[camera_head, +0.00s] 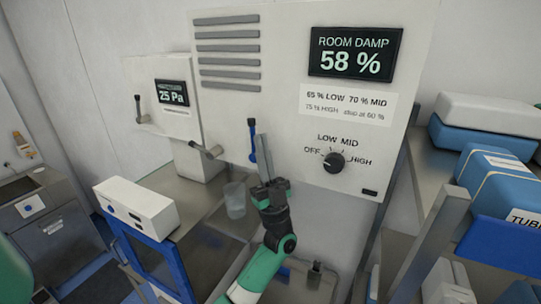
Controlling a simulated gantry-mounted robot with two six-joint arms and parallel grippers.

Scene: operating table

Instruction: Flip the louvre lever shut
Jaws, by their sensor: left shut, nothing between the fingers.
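A white wall unit carries grey louvre slats (227,54) at its upper left. Below them a slim upright lever (252,142), blue with a dark top, stands on the unit's face. A grey handle (207,150) sticks out at the unit's lower left edge. No label shows which is the louvre lever. My left gripper (263,168) is shut and empty, its grey fingers pointing up beside the lower part of the blue lever. I cannot tell whether they touch it. My right gripper is not in view.
The display (355,53) reads ROOM DAMP 58 %, above a dark knob (334,162). A smaller panel (172,93) reads 25 Pa, with another dark lever (138,108). A clear cup (235,200) and white box (136,204) stand left. Blue packs (505,190) fill the right shelf.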

